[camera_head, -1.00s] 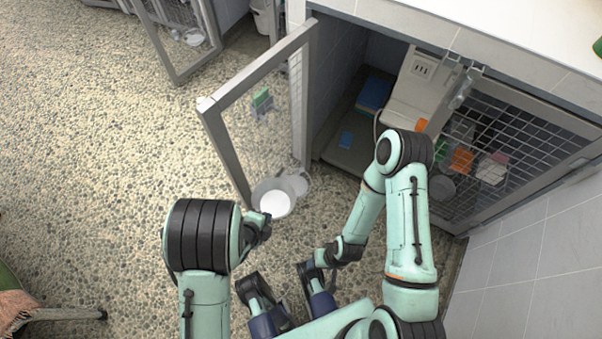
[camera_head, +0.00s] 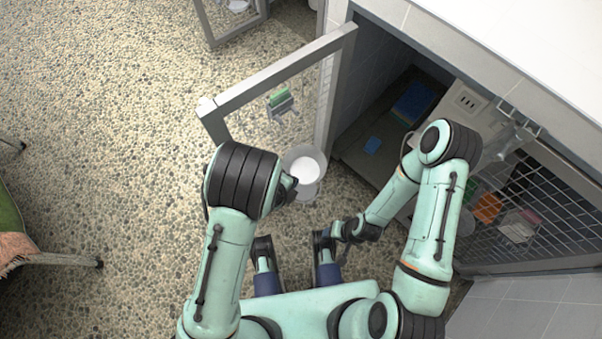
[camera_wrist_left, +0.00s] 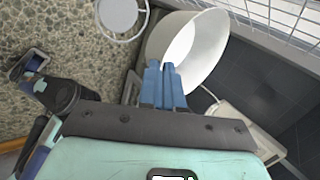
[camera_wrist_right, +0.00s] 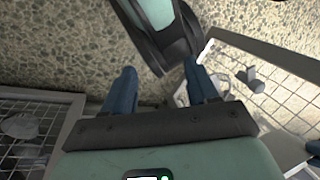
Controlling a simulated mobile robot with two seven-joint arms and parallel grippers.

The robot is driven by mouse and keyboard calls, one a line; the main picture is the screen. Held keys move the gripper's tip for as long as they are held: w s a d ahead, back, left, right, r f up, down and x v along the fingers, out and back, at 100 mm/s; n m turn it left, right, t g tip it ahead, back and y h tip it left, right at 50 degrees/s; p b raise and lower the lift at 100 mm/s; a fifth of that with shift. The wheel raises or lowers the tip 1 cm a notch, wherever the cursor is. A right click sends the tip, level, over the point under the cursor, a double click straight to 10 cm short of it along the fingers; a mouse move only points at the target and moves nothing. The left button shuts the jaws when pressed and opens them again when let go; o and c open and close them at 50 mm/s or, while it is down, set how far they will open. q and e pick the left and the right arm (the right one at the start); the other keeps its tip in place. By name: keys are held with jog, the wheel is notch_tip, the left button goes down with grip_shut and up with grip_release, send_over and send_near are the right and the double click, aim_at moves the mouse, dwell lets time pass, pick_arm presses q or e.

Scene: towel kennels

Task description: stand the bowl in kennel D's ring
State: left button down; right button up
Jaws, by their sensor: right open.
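The white bowl (camera_head: 304,162) is at my left gripper, beside the lower part of the open mesh door (camera_head: 285,82). In the left wrist view the bowl (camera_wrist_left: 205,50) is tilted, and the blue fingers of my left gripper (camera_wrist_left: 163,68) are close together on its rim. A pale ring (camera_wrist_left: 121,16) shows beside the bowl there, apart from it in the picture. In the head view a round grey shape partly behind the bowl may be that ring. My right gripper (camera_wrist_right: 163,78) is open and empty. No kennel letter is readable.
The open kennel (camera_head: 390,110) holds blue items on its floor. A closed mesh door (camera_head: 535,205) is at the right, with several items behind it. Pebbled floor (camera_head: 110,130) is free at left.

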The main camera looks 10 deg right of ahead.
pick_arm(q)
notch_tip(320, 180, down, 18)
jog(key=b, duration=0.5)
jog(key=shift+f+b, duration=0.2)
jog(key=shift+b, duration=0.15)
pick_arm(e)
jog(key=w+d+f+t+h, duration=0.1)
jog(key=w+d+f, duration=0.3)
jog(key=f, duration=0.4)
jog(key=shift+w+m, duration=0.25)
jog(key=shift+m, duration=0.15)
pick_arm(q)
jog(key=c, duration=1.3)
grip_release()
